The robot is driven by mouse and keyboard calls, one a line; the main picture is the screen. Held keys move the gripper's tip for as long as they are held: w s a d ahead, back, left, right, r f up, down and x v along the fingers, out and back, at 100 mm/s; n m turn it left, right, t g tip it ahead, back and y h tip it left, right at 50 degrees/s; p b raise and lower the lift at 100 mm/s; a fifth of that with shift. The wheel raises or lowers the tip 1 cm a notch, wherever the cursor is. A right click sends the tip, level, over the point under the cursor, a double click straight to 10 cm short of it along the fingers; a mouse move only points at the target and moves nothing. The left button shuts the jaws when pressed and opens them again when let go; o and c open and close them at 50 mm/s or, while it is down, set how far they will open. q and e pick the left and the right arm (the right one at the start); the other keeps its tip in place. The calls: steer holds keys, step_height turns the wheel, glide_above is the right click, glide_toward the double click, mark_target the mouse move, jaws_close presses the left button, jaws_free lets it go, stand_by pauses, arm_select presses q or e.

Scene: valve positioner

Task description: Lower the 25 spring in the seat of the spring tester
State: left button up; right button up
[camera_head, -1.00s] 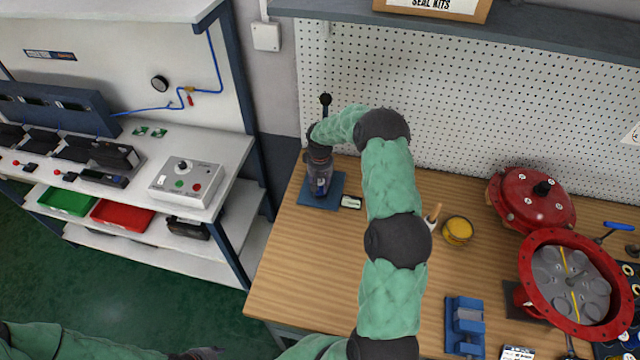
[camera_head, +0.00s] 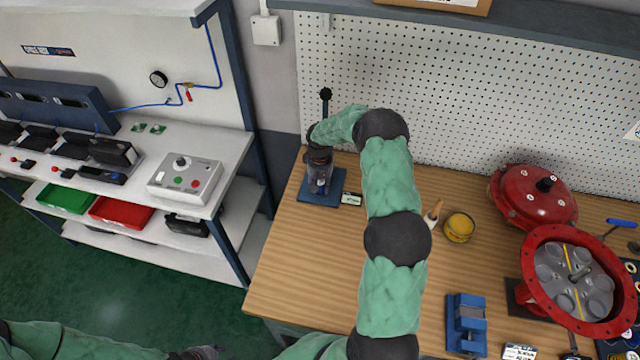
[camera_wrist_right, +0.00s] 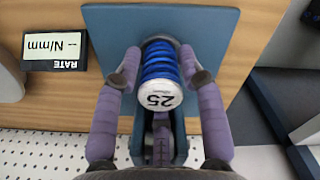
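The 25 spring (camera_wrist_right: 160,64) is a blue coil with a white end cap marked 25. My right gripper (camera_wrist_right: 160,66) has a finger on each side of it and appears shut on the coil. The spring tester has a blue base plate (camera_wrist_right: 107,28); the spring stands over its grey seat, whose rim shows just behind the coil. Whether the spring's lower end touches the seat is hidden. In the head view, my right gripper (camera_head: 319,176) points down at the tester (camera_head: 305,194). My left gripper (camera_head: 200,352) is at the bottom edge, its fingers unclear.
The tester's lever (camera_head: 325,100) stands upright behind my right gripper. A rate display (camera_head: 352,199) lies right of the plate. Farther right are a yellow round container (camera_head: 459,228), a blue vise-like block (camera_head: 466,325) and red actuator housings (camera_head: 537,197). The front-left bench is clear.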

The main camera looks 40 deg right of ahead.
steer(key=shift+o, duration=0.2)
steer(key=shift+w+d+r, duration=0.2)
steer(key=shift+r, duration=0.15)
steer(key=shift+w+d+r, duration=0.1)
steer(key=shift+w+r, duration=0.05)
steer(key=shift+r, duration=0.35)
steer(key=r, duration=0.9)
steer(key=shift+s+a+r, duration=0.2)
steer(key=shift+s+r, duration=0.05)
steer(key=shift+r, duration=0.1)
steer(key=shift+s+a+r, duration=0.15)
steer(key=shift+r, duration=0.2)
